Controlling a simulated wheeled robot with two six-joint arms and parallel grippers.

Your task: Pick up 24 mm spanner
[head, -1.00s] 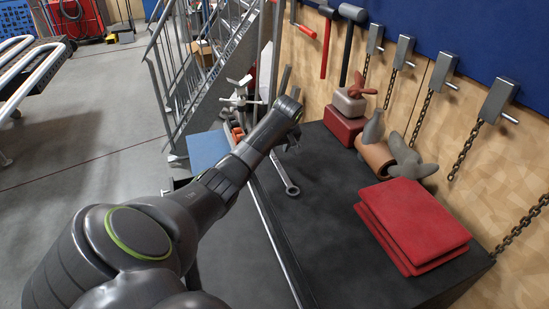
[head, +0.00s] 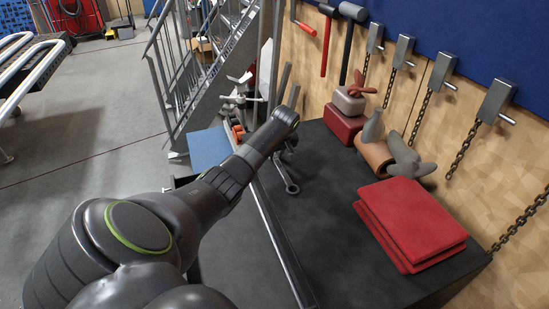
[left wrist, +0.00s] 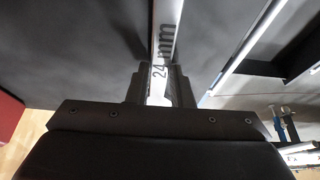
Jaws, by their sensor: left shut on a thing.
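The 24 mm spanner (left wrist: 167,35) is a bright steel bar with "24 mm" printed on its shank in the left wrist view. My left gripper (left wrist: 158,88) is shut on that shank, with a dark finger on each side. In the head view, the ring end of the spanner (head: 292,188) shows above or on the black bench top, below my left gripper (head: 284,153). The rest of the spanner is mostly hidden there by my wrist. I cannot tell how far it is clear of the bench. My right gripper is not in view.
The black bench top (head: 310,240) is bare at the front. Stacked red cloths or pads (head: 410,225) lie at its right. Propellers, a copper-coloured cylinder (head: 375,158) and a red block (head: 344,124) stand along the back. Chains hang on the wall.

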